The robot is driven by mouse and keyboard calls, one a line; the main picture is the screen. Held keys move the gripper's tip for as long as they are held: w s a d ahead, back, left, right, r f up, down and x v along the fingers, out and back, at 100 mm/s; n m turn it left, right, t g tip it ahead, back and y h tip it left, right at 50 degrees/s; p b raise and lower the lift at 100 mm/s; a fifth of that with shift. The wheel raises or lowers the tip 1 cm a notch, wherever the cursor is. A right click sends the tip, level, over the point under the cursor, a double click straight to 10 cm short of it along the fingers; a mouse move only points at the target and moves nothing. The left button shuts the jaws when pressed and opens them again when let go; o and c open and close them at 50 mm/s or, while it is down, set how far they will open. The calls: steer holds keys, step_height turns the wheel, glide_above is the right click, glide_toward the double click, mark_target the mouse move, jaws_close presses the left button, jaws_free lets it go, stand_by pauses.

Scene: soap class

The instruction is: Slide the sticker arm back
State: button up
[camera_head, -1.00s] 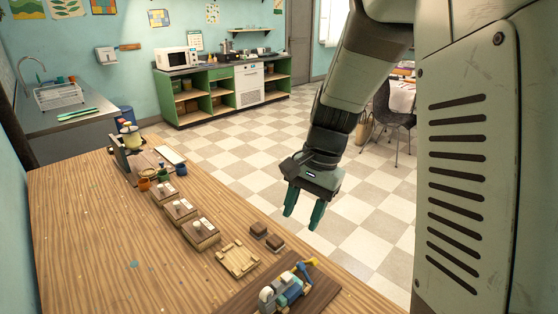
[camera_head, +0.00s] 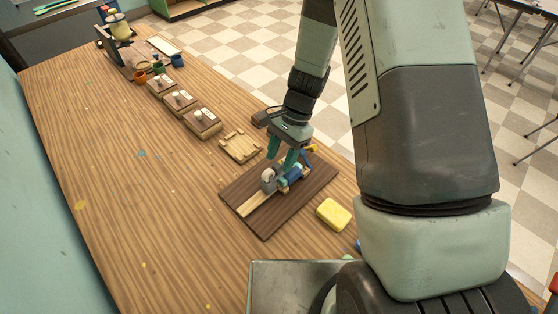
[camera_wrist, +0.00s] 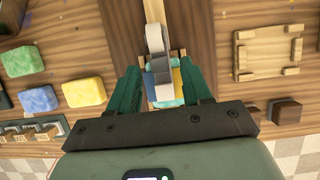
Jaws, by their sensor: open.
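The sticker device (camera_head: 268,180) stands on a dark wooden board (camera_head: 257,222). It has a white roll, blue and teal parts and a yellow piece at its far right end. A pale strip (camera_head: 250,203) runs from it along the board. My gripper (camera_head: 281,158) is open and points down over the device. In the wrist view, the teal fingers of my gripper (camera_wrist: 161,100) stand on either side of the device (camera_wrist: 156,42). Whether they touch it I cannot tell. The gripper body hides the device's near end there.
A yellow sponge (camera_head: 333,214) lies right of the board. A wooden tray frame (camera_head: 240,147) lies beyond it, followed by several dark-topped blocks (camera_head: 202,120). Green, blue and yellow soap-like blocks (camera_wrist: 38,98) lie left in the wrist view. The table's left side is clear.

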steer(key=shift+x, duration=1.1)
jaws_close()
